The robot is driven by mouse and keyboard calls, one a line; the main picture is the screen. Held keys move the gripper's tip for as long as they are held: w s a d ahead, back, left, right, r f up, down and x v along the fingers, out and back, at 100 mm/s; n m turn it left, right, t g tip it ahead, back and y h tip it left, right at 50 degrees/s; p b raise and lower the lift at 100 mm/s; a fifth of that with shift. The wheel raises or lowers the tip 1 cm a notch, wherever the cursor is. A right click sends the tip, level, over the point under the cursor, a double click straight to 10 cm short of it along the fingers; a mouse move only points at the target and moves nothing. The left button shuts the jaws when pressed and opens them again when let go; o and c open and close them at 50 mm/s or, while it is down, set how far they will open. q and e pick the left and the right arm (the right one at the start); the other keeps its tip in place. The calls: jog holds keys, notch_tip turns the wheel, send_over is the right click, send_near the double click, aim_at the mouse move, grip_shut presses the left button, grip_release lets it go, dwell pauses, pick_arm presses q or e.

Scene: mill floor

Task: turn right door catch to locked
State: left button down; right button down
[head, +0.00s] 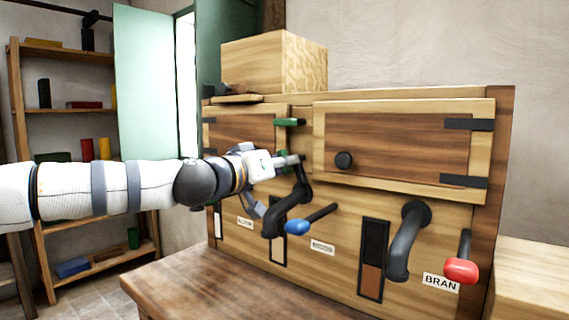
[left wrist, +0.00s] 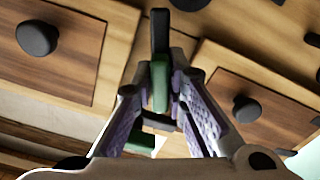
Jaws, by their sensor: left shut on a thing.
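The wooden cabinet has a right door (head: 395,140) and a left door (head: 245,135), both closed. My left gripper (head: 296,160) is at the strip between the doors, by the right door's left edge. In the left wrist view its fingers (left wrist: 178,105) are shut on a green catch piece (left wrist: 160,84), with a dark bar (left wrist: 160,30) beyond it. The fingers hide part of the catch, so I cannot tell whether it is locked. Another green catch (head: 290,122) sits just above the gripper, also seen in the wrist view (left wrist: 140,141). My right gripper is out of view.
Below the gripper is a black spout (head: 272,218) with a blue-knobbed lever (head: 298,227). Another spout (head: 404,245) and a red-knobbed lever (head: 461,270) are at the right. A wooden box (head: 265,62) stands on top. A table (head: 220,290) is in front; shelves (head: 60,110) are left.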

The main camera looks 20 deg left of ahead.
pick_arm(q)
jog(key=n, duration=1)
jog(key=shift+d+n, duration=0.1)
jog(key=shift+n, duration=1.6)
jog(key=c, duration=1.6)
grip_release()
jog(key=shift+s+r, duration=0.1)
jog(key=shift+s, duration=0.05)
